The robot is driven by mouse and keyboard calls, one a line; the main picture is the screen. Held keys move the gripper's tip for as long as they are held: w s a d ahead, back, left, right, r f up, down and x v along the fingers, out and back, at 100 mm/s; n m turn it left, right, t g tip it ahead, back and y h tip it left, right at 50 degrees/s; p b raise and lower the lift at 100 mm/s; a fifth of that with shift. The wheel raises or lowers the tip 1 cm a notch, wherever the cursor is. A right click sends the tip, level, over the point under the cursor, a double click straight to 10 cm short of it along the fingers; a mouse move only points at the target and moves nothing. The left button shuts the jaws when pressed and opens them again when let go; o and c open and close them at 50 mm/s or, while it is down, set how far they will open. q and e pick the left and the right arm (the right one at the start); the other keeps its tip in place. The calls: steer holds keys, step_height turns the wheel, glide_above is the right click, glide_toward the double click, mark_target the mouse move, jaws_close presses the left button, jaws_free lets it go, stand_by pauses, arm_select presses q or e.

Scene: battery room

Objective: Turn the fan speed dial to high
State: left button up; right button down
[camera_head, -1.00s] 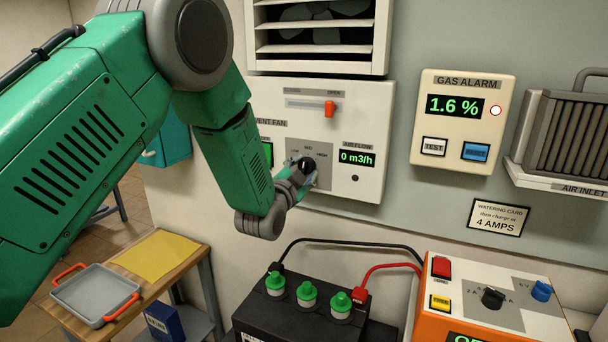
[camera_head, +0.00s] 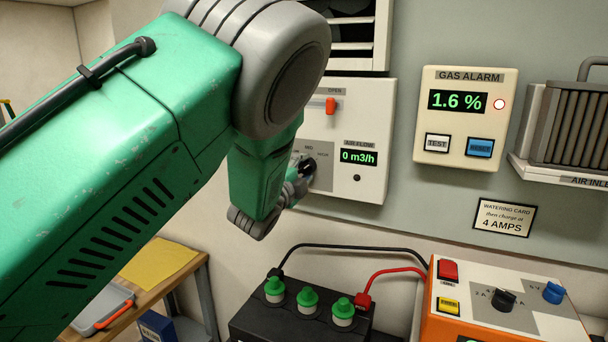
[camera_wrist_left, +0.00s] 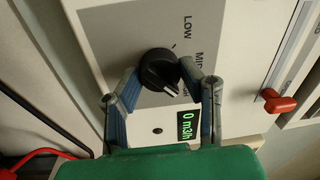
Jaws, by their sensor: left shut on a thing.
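The black fan speed dial (camera_head: 308,166) is on the grey plate of the vent fan panel (camera_head: 373,101). The wrist view shows the dial (camera_wrist_left: 157,70) with LOW, MID and a partly hidden third label around it. My left gripper (camera_head: 300,175) is at the dial in the head view. In the wrist view its two blue-grey fingers (camera_wrist_left: 161,74) are shut on the dial from both sides. The air flow display (camera_head: 359,157) reads 0 m3/h. My right gripper is not in view.
An orange slider (camera_head: 331,106) sits below the OPEN label. A gas alarm (camera_head: 463,118) reading 1.6 % is to the right. Below are a black battery (camera_head: 270,322) with green caps and an orange charger (camera_head: 460,325). My left arm hides the panel's left part.

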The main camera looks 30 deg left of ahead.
arm_select(q)
steer(key=shift+d+f, duration=0.1)
steer(key=shift+f, duration=0.1)
stand_by(0.3)
steer(key=o, duration=1.1)
steer(key=shift+o, duration=0.2)
steer(key=shift+w, duration=0.1)
steer(key=shift+r, duration=0.1)
